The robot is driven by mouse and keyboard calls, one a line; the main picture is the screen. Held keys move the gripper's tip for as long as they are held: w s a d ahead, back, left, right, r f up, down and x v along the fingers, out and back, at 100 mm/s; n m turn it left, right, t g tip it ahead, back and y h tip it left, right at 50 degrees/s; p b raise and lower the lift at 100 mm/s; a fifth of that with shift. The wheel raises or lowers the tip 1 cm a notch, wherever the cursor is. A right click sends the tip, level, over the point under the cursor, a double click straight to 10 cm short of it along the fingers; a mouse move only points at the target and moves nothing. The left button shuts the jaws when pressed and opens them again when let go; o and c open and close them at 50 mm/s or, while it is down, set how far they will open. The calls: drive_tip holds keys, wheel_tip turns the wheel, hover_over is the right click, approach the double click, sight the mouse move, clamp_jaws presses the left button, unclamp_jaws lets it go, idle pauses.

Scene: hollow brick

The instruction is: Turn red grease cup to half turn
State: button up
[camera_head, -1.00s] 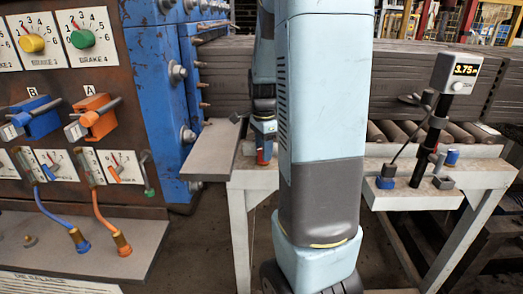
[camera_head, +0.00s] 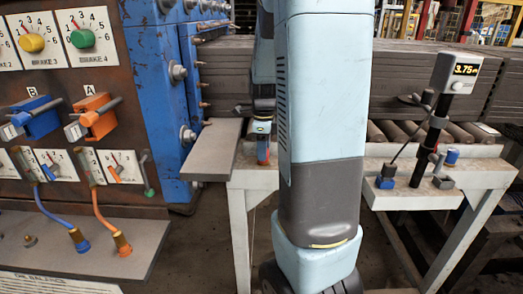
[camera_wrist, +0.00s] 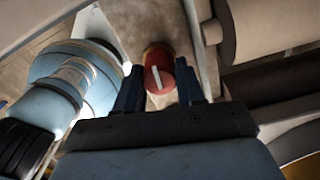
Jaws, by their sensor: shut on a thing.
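The red grease cup (camera_wrist: 158,76) shows in the wrist view as a round red cap with a white line on its face. The line runs nearly up and down in the picture, leaning slightly. My gripper (camera_wrist: 160,84) has its blue fingers on either side of the cup and is shut on it. In the head view my gripper (camera_head: 262,150) points down beside the roller bench, left of my arm's large link. Only a narrow strip of red shows there between the fingers, so the cup's mark is hidden in that view.
A grey plate (camera_head: 212,150) juts out just left of my gripper. The bench frame (camera_head: 243,180) stands below it. A post with a display (camera_head: 460,72) is at the right. A brown control panel (camera_head: 60,110) with dials fills the left.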

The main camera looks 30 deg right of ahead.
drive_tip(key=shift+w+d+r, duration=0.1)
drive_tip(key=shift+w+r, duration=0.05)
drive_tip(key=shift+w, duration=0.05)
drive_tip(key=o, duration=1)
drive_tip(key=shift+s, duration=0.1)
drive_tip(key=shift+r, duration=0.1)
wheel_tip(320, 180, up, 13)
drive_tip(key=shift+r, duration=0.15)
